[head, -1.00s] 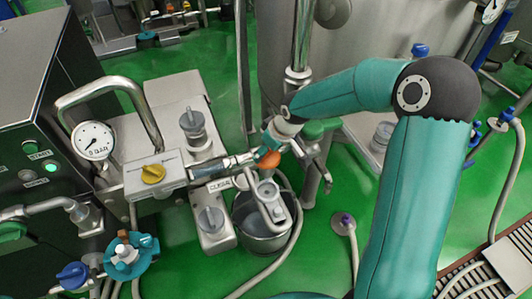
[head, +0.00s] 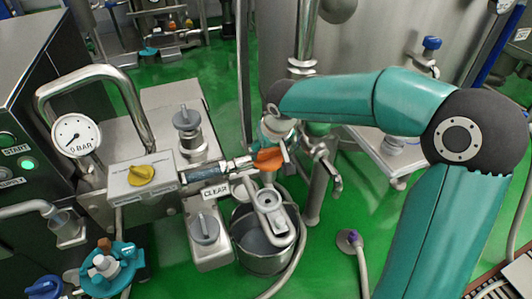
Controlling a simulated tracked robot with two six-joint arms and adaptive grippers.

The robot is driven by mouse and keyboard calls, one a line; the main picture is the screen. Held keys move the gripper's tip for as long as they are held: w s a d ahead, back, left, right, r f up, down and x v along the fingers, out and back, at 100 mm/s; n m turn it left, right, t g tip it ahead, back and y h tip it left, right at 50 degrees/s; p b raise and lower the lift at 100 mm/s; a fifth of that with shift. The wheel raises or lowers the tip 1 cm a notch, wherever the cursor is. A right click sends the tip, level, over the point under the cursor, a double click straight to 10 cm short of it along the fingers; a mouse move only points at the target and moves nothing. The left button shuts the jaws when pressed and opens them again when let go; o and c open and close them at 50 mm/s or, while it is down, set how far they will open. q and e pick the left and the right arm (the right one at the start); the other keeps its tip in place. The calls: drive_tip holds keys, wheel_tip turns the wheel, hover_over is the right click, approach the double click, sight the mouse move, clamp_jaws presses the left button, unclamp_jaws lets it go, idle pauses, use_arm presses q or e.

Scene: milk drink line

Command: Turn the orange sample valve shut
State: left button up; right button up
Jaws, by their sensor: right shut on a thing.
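The orange sample valve (head: 268,160) shows as an orange handle at the right end of a short metal and clear pipe, near the middle of the head view. My right gripper (head: 277,140) reaches down to it from the upper right and is shut on the handle. The fingers hide part of the valve, so I cannot tell whether it stands open or shut. My left gripper is not in view.
A metal bucket (head: 256,262) stands below the valve. Left are a yellow knob (head: 140,174) and a gauge (head: 76,135). A large steel tank (head: 390,40) stands behind. Green floor shows between.

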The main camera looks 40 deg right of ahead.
drive_tip(key=o, duration=1.1)
drive_tip(key=shift+o, duration=0.2)
drive_tip(key=shift+r, duration=0.1)
drive_tip(key=v, duration=1.1)
drive_tip(key=shift+s+r, duration=0.2)
drive_tip(key=shift+r, duration=0.15)
drive_tip(key=shift+r, duration=0.1)
